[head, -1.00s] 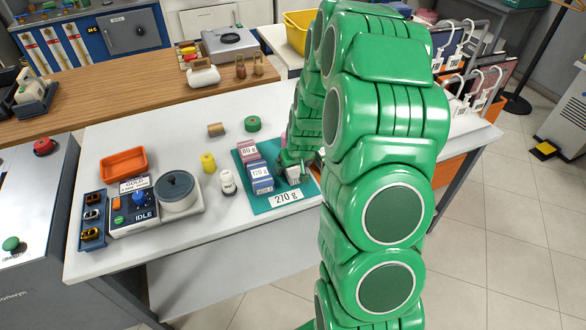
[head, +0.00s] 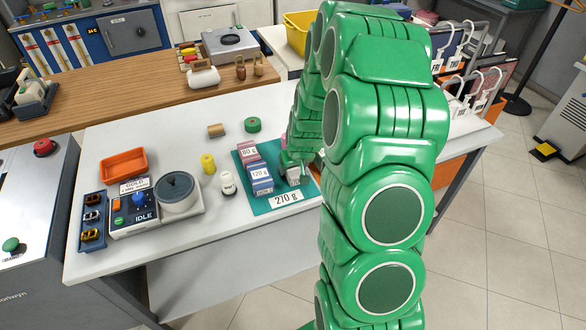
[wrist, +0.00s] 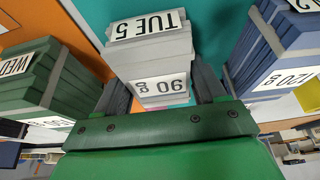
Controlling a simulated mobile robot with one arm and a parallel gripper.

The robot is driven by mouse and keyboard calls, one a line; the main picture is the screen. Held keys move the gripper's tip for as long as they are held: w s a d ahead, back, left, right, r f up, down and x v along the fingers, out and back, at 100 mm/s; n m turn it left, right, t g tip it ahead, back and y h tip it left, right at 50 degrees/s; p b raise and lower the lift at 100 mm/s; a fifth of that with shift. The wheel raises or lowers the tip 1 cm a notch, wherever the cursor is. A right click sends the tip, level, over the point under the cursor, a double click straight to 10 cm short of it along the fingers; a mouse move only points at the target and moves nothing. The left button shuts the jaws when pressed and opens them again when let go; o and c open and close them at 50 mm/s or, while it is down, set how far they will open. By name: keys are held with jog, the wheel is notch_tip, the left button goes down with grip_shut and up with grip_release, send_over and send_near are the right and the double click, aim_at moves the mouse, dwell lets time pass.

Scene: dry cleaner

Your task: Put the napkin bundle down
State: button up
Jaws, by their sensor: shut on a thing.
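The napkin bundle (wrist: 152,52) is a grey folded stack with white labels reading "TUE 5" and "90 g" in the wrist view. My gripper (wrist: 160,88) is shut on it, with one dark finger on each side. In the head view the bundle (head: 293,174) shows small below my gripper, over the right part of the teal mat (head: 258,207) marked "270 g". I cannot tell whether its underside touches the mat. Blue bundles marked "120 g" (head: 260,176) stand on the mat to its left, beside a pink bundle marked "80 g" (head: 249,152).
A green bundle marked "WED" (wrist: 45,80) stands close on the left in the wrist view, and a blue bundle (wrist: 270,50) on the right. My arm hides the counter's right part.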

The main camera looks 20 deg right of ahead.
jog(key=shift+r, duration=1.8)
jog(key=s+r, duration=0.4)
jog(key=r, duration=0.1)
jog(key=shift+s+a+r, duration=0.2)
jog(key=shift+s+a, duration=0.1)
jog(key=shift+a, duration=0.1)
jog(key=s+a+r, duration=0.2)
jog(key=s+r, duration=0.2)
jog(key=s, duration=0.5)
